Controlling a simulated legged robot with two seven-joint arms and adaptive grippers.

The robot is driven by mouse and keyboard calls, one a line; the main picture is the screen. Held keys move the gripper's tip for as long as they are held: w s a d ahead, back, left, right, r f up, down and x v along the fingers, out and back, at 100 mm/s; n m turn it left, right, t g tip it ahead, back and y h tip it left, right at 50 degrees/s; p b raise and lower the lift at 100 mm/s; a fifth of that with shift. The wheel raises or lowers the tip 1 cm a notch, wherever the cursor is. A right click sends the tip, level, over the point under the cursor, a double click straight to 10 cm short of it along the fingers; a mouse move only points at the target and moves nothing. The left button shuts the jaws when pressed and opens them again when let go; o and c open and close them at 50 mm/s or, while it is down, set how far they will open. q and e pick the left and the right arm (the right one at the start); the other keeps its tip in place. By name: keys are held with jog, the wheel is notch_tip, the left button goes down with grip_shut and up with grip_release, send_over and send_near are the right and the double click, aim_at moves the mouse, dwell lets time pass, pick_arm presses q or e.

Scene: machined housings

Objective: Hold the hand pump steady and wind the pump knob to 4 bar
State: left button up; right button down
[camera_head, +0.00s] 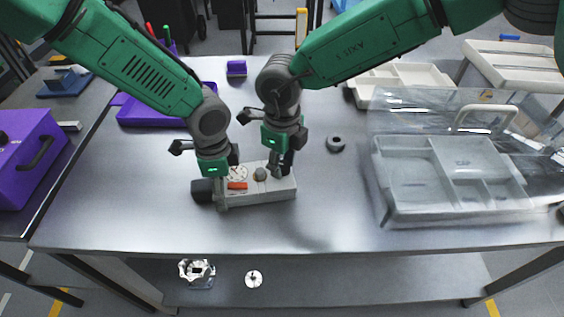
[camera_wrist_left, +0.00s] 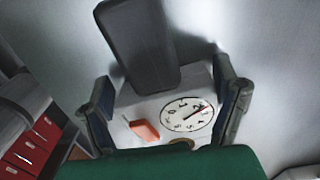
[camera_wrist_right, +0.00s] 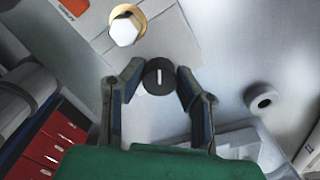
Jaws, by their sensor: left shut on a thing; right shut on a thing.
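The hand pump (camera_head: 262,192) is a light grey block lying on the metal table, with a dark handle (camera_wrist_left: 140,45) at its left end in the head view. My left gripper (camera_head: 213,172) has its fingers on either side of the pump body, beside the round gauge (camera_wrist_left: 187,114) and an orange piece (camera_wrist_left: 145,130). My right gripper (camera_wrist_right: 159,72) is shut on the round black pump knob (camera_wrist_right: 159,78), whose white mark points roughly upward in the right wrist view.
A white hexagonal cap (camera_wrist_right: 124,30) on brass sits near the knob. A dark ring (camera_head: 335,144) lies right of the pump. A clear-lidded grey case (camera_head: 388,205) fills the table's right. A purple tray (camera_head: 150,117) lies behind left. Table in front of the pump is clear.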

aim_at(282, 164)
jog(key=c, duration=1.2)
grip_release()
notch_tip(282, 164, up, 12)
jog(key=shift+a, duration=0.1)
